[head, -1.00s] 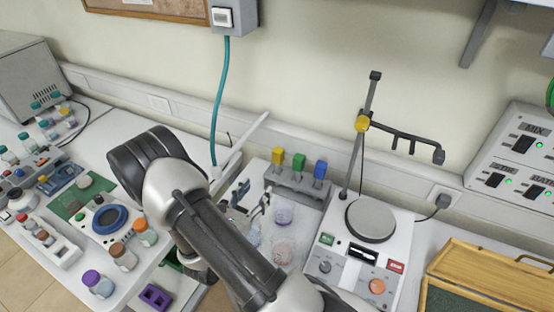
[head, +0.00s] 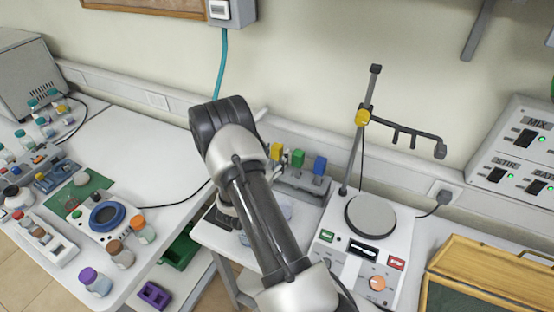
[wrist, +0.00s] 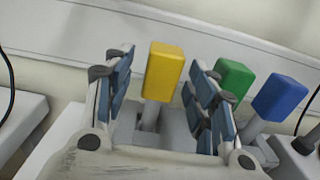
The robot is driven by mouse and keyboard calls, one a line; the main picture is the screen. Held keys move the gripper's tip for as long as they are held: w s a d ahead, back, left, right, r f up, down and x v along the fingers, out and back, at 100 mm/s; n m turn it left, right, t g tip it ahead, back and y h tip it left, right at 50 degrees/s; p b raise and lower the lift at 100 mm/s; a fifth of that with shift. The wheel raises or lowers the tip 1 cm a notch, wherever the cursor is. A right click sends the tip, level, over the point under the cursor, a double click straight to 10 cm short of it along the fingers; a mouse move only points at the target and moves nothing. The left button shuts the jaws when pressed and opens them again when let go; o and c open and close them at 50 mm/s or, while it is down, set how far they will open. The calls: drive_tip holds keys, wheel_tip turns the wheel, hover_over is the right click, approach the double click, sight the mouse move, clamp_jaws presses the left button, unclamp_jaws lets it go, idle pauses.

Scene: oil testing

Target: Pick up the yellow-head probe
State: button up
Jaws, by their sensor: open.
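The yellow-head probe (wrist: 165,72) stands in a grey rack, with its yellow block head up, in the wrist view. My gripper (wrist: 160,85) is open, with one finger on each side of the yellow head and visible space between them. I cannot tell how deep the head sits between the fingers. The grey rack (head: 302,187) also holds a green-head probe (head: 297,158) and a blue-head probe (head: 320,166).
The green head (wrist: 232,78) is close behind my right finger, and the blue head (wrist: 280,97) is further right. A hotplate stirrer (head: 370,220) with a stand and clamp is right of the rack.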

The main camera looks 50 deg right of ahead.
drive_tip(key=shift+x, duration=0.9)
drive_tip(key=shift+c, duration=0.2)
drive_tip(key=c, duration=1.1)
drive_tip(key=shift+r, duration=0.1)
